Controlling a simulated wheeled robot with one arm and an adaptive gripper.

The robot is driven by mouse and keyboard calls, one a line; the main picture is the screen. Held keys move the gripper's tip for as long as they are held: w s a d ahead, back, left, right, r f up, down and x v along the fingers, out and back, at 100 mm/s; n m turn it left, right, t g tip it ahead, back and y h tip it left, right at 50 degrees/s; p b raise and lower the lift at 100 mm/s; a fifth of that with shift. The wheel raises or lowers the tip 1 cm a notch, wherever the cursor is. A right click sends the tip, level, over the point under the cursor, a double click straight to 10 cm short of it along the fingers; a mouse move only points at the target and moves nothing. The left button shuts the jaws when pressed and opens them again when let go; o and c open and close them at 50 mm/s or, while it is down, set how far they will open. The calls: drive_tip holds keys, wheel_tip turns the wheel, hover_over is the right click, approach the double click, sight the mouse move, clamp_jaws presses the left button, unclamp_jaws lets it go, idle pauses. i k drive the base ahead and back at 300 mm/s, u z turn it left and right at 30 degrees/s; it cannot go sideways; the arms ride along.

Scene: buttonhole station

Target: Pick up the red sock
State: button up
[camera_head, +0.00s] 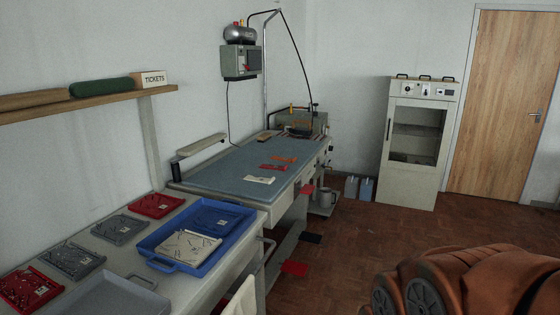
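A small, flat red item (273,167) lies on the blue-grey top of the pressing table (222,168); it may be the red sock, but it is too small to be sure. An orange-red item (284,158) lies just behind it, and a cream piece (258,180) lies in front. Other red pieces show at the table's right edge (306,189) and lower down near the floor (295,268); I cannot tell what they are. My gripper is not in view.
A near bench holds a blue tray (165,262), a grey tray (105,298) and several small red and grey trays. A wall shelf (70,104) hangs above. A white cabinet (412,184) stands by the wooden door (502,105). The brown floor (385,228) between is clear.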

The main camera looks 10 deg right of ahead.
sight(268, 166)
drive_tip(key=z, duration=0.25)
drive_tip(key=k, duration=0.3)
drive_tip(key=z, duration=1)
drive_tip(key=k, duration=1.05)
drive_tip(key=z, duration=0.65)
drive_tip(key=i, duration=1.35)
drive_tip(key=u, duration=0.3)
drive_tip(key=i, duration=1.85)
drive_tip(key=u, duration=0.75)
drive_tip(key=i, duration=1.5)
drive_tip(key=u, duration=1.85)
drive_tip(key=i, duration=0.85)
drive_tip(key=u, duration=1.2)
drive_tip(key=i, duration=0.2)
drive_tip(key=z, duration=0.1)
